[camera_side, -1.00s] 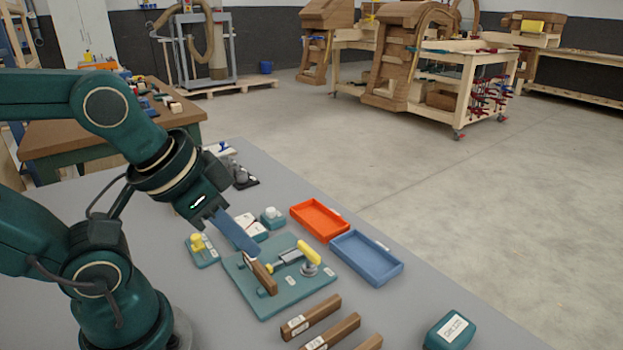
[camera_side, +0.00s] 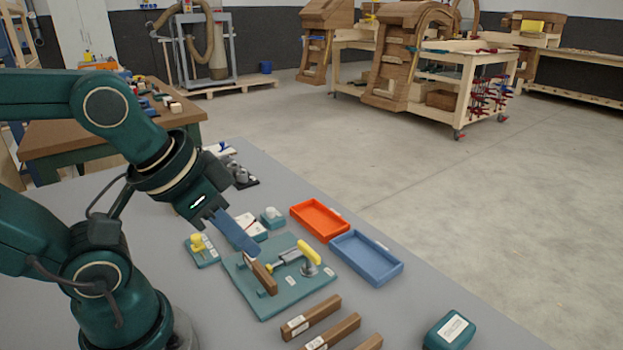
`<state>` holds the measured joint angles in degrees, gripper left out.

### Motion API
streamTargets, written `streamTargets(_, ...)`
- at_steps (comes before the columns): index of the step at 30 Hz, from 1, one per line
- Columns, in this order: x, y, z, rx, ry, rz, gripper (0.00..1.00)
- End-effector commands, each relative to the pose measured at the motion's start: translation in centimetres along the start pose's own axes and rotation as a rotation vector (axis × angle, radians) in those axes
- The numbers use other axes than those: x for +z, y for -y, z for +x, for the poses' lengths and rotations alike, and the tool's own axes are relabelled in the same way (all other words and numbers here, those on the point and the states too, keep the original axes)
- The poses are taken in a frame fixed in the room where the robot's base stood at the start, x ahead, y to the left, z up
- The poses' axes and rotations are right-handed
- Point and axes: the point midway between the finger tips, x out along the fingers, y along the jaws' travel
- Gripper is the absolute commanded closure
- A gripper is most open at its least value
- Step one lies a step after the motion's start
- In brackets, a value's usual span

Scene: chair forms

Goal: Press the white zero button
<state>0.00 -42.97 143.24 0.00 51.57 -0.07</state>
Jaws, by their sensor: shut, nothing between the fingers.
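A small teal box with a white button (camera_side: 271,212) on top stands on the grey bench, behind the teal fixture board (camera_side: 300,288). I cannot read any mark on it. My gripper (camera_side: 252,249) has blue fingers that are shut and empty. It points down to the right over the back left part of the board, close to an upright brown wooden piece (camera_side: 264,278). The fingertips are in front of and to the left of the white button, apart from it. I cannot tell whether they touch the wooden piece.
A toggle clamp with a yellow handle (camera_side: 309,252) stands on the board. A white-faced device (camera_side: 249,225) sits beside the button box. Orange (camera_side: 319,220) and blue (camera_side: 366,259) trays lie to the right. Wooden bars (camera_side: 311,317) lie in front, with a teal labelled box (camera_side: 450,330) at right.

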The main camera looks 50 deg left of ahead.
Motion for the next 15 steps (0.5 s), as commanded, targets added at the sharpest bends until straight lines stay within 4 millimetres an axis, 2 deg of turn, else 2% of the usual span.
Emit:
streamTargets(2, -0.1, 0.0, 0.0, 0.0, -0.006, -0.018, 1.0)
streamTargets(5, -1.5, 0.8, 0.0, -0.034, -0.074, -0.048, 1.0)
streamTargets(8, -4.2, 2.5, -0.4, -0.109, -0.203, -0.045, 1.0)
streamTargets(15, -12.2, 7.1, -2.5, -0.307, -0.523, 0.039, 1.0)
